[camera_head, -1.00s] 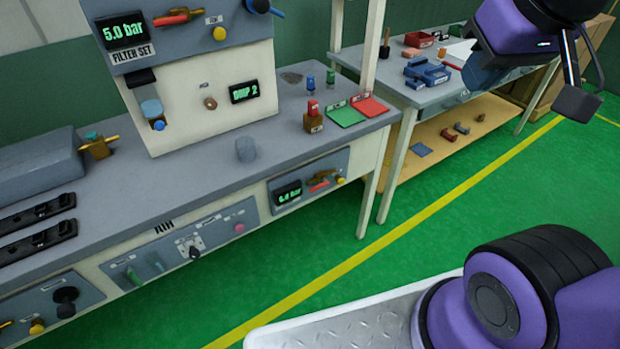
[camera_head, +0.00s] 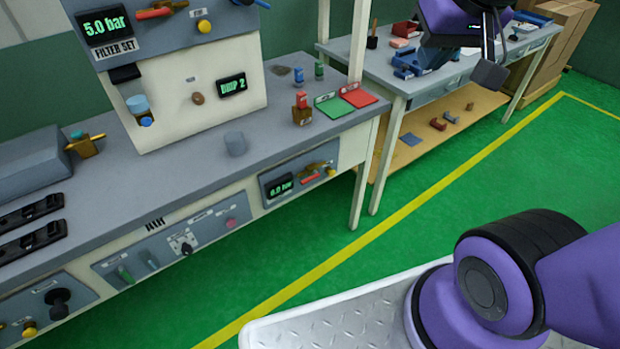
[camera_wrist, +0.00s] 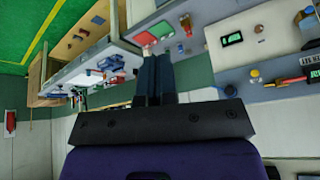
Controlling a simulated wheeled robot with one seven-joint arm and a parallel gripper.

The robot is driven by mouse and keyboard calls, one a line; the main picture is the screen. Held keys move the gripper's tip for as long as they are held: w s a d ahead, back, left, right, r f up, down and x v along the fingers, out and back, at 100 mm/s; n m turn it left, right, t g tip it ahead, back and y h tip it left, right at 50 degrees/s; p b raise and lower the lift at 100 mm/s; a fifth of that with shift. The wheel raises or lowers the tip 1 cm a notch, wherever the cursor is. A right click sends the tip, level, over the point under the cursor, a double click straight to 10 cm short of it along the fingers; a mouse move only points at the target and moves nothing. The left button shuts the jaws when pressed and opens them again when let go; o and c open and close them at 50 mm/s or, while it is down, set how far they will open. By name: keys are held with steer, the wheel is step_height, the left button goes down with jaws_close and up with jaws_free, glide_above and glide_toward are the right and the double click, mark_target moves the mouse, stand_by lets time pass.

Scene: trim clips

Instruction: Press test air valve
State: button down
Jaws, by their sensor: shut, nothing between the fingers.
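No label naming the test air valve is legible. A small brown block with a red top (camera_head: 302,110) stands on the bench beside a green pad (camera_head: 334,107) and a red pad (camera_head: 358,96). A lower front panel (camera_head: 298,184) holds a lit bar display, a brass fitting, a red lever and a yellow knob. The upper console (camera_head: 170,75) has a 5.0 bar display, a red lever and a yellow knob. In the wrist view my gripper (camera_wrist: 154,62) is shut and empty, in the air. In the head view my wrist is at the upper right, apart from the bench fittings.
Another front panel (camera_head: 172,242) carries green handles, a dial and a pink button. A second table (camera_head: 400,82) with blue bins stands behind. Green floor (camera_head: 400,215) with a yellow line is clear.

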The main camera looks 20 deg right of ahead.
mark_target(308, 180)
steer(key=w+a+f+m, duration=0.2)
steer(key=w+f+m, duration=0.4)
steer(key=w+f, duration=1.2)
steer(key=w+a+f+m+y, duration=0.1)
steer(key=w+f+m, duration=0.2)
steer(key=f, duration=0.9)
steer(key=w+a+f+m+t+y, duration=0.1)
steer(key=w+a+f+m, duration=0.1)
steer(key=f, duration=1)
steer(key=shift+w+f+m, duration=0.35)
steer(key=shift+w+m, duration=0.3)
steer(key=shift+m, duration=0.35)
steer(key=x, duration=1.4)
steer(key=shift+a, duration=0.1)
